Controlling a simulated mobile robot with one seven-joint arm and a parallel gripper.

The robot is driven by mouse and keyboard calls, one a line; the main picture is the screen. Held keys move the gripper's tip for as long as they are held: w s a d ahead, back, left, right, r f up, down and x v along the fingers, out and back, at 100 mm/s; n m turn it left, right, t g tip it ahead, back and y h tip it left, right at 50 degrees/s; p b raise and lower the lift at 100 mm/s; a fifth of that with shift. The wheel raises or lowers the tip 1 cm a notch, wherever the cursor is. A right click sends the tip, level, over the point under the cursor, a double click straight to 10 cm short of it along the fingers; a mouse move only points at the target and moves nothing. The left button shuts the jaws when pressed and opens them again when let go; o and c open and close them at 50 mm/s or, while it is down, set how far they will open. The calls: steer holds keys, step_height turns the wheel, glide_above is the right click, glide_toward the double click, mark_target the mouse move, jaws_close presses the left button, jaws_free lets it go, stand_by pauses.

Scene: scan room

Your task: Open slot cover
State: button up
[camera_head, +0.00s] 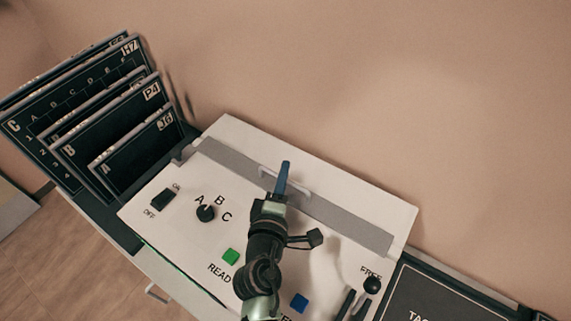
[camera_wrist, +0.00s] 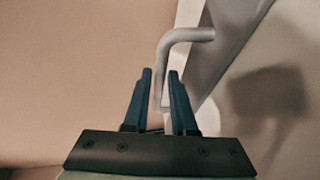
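The slot cover (camera_head: 345,222) is a long grey strip across the back of a white console. It lies flat, and no open gap shows. A pale bar handle (camera_head: 299,194) stands on its middle; the handle also shows in the wrist view (camera_wrist: 186,36). Small gaps seem to remain on both sides of the bar. The handle's lower end is hidden by my gripper.
The console top (camera_head: 147,214) carries an ON/OFF switch (camera_head: 163,199), an A-B-C knob (camera_head: 205,213), a green button (camera_head: 231,256), a blue button (camera_head: 299,303) and a black ball knob (camera_head: 372,285). Labelled dark plates (camera_head: 140,150) stand in a rack at left. A wall rises behind.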

steer(key=shift+x, duration=1.3)
jaws_close()
stand_by(0.5)
